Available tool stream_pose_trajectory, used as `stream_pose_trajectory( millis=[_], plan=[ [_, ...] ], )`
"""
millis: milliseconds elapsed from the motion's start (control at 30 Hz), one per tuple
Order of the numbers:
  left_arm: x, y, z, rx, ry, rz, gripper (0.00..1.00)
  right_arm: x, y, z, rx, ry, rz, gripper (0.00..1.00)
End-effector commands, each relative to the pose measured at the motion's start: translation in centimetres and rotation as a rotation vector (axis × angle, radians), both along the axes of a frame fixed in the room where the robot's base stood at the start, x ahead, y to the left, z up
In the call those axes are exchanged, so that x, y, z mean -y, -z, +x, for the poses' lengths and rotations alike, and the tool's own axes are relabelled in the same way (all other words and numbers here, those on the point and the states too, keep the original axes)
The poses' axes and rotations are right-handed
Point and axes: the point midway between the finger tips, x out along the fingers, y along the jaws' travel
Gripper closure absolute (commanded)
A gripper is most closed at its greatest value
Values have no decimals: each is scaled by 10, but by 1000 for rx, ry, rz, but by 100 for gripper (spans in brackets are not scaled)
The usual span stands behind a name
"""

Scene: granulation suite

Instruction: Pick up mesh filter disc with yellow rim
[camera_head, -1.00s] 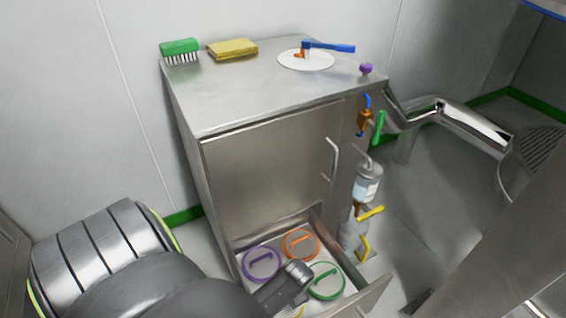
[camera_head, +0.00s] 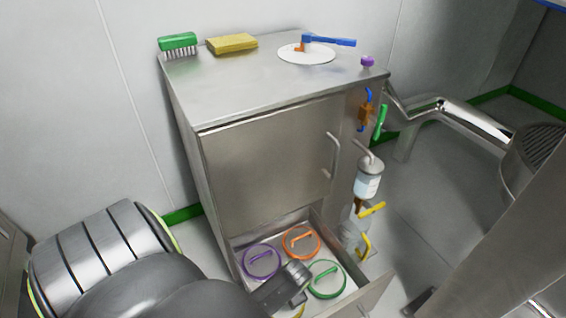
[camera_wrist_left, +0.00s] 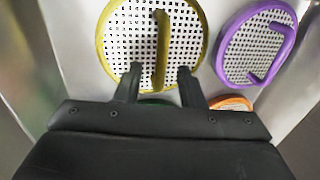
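The mesh filter disc with the yellow rim (camera_wrist_left: 127,18) fills the upper middle of the left wrist view, with white perforated mesh and a yellow bar handle across it. In the head view only a sliver of its yellow rim (camera_head: 300,311) shows below my left gripper (camera_head: 294,292). In the left wrist view my left gripper (camera_wrist_left: 160,78) is open, with its two fingers apart and the lower end of the yellow handle between them in the picture. I cannot tell how far above the handle the fingers are. My right gripper is not in view.
The open drawer (camera_head: 374,293) also holds purple (camera_head: 262,261), orange (camera_head: 301,241) and green (camera_head: 326,279) rimmed discs, close together. Its walls and the cabinet front (camera_head: 265,165) bound the space. A green brush, yellow sponge and white disc with a blue-handled item lie on top.

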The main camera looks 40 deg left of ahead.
Motion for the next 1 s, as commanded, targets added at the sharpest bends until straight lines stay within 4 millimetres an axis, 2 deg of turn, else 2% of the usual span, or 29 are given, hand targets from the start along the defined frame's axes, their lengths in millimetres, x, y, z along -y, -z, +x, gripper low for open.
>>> stream_pose_trajectory(
  millis=[167, 433, 1000],
  plan=[
    [0, 0, 0, 0, 0, 0, 66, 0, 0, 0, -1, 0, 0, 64],
    [0, 0, 0, 0, 0, 0, 100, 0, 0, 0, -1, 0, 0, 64],
    [0, -2, 0, 0, 0, 0, 100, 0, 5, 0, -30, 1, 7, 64]
  ],
)
